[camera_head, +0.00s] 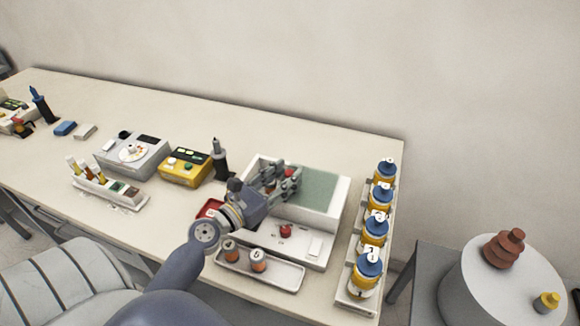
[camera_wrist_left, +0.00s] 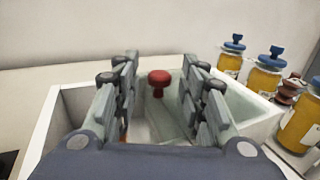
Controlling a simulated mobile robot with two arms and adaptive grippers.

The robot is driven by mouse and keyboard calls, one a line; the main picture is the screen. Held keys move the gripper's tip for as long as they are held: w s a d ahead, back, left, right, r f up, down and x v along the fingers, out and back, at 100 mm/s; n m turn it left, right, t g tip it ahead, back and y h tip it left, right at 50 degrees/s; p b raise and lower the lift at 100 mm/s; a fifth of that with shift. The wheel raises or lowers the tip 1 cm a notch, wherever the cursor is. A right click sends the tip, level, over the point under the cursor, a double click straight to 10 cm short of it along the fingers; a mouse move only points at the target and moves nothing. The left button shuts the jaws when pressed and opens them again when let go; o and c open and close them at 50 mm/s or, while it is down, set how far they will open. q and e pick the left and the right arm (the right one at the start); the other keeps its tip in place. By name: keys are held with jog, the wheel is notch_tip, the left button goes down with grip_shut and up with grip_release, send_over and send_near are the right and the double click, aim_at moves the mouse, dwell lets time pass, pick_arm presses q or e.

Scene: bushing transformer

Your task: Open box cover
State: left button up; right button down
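A white box (camera_head: 341,207) stands near the right end of the bench. A pale green cover (camera_head: 318,188) lies in its top; it also shows in the left wrist view (camera_wrist_left: 175,118). A red knob (camera_wrist_left: 159,78) stands up from the cover and is partly hidden by the fingers in the head view. My left gripper (camera_head: 287,178) is over the box with its fingers spread. In the left wrist view the knob appears between the two open fingers, seemingly touching neither. The left part of the box looks uncovered. My right gripper is not in view.
Several blue-capped yellow bottles (camera_head: 376,229) stand in a rack right of the box. A tray (camera_head: 286,274) with two small brown-orange jars lies in front. A yellow device (camera_head: 186,167) and a dark pen-like tool (camera_head: 219,158) stand to the left. The bench behind the box is clear.

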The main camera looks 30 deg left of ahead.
pick_arm(q)
jog(key=shift+w+d, duration=0.15)
jog(key=shift+w, duration=0.9)
grip_shut()
jog(key=shift+w+f, duration=0.1)
